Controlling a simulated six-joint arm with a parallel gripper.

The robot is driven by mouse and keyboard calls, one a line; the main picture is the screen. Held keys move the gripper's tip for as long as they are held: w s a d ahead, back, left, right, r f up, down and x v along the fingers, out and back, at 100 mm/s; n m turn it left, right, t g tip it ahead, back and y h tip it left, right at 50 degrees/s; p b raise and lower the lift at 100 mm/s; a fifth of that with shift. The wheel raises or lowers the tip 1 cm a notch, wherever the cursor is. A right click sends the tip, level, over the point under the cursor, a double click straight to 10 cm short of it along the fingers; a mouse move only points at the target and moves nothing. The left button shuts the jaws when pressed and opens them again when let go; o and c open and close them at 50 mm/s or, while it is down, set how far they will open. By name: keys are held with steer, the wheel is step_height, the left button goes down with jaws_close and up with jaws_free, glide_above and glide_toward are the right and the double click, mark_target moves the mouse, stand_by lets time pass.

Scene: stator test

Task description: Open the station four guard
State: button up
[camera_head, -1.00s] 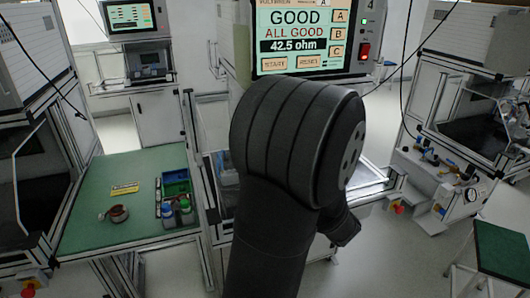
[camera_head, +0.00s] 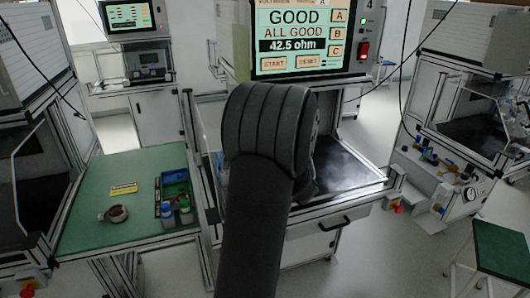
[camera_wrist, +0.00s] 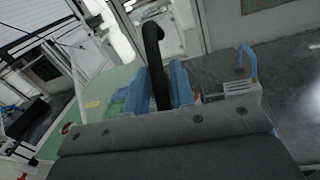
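Station four's tester (camera_head: 300,40) carries a "4" and its screen reads "GOOD", "ALL GOOD", "42.5 ohm". A black bar handle (camera_head: 335,224) shows on the station's front, below the front edge of its dark bench surface (camera_head: 350,172). I cannot tell whether it belongs to the guard, and I make out no clear guard panel. My arm covers the station's left and middle in the head view, hiding my gripper's fingertips.
The floor between is clear.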

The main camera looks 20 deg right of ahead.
jaws_close()
steer(key=d, duration=3.4)
steer(key=shift+r, duration=0.1)
jaws_free()
steer(key=s+d, duration=0.2)
steer(key=s, duration=1.5)
steer(key=shift+d, duration=0.25)
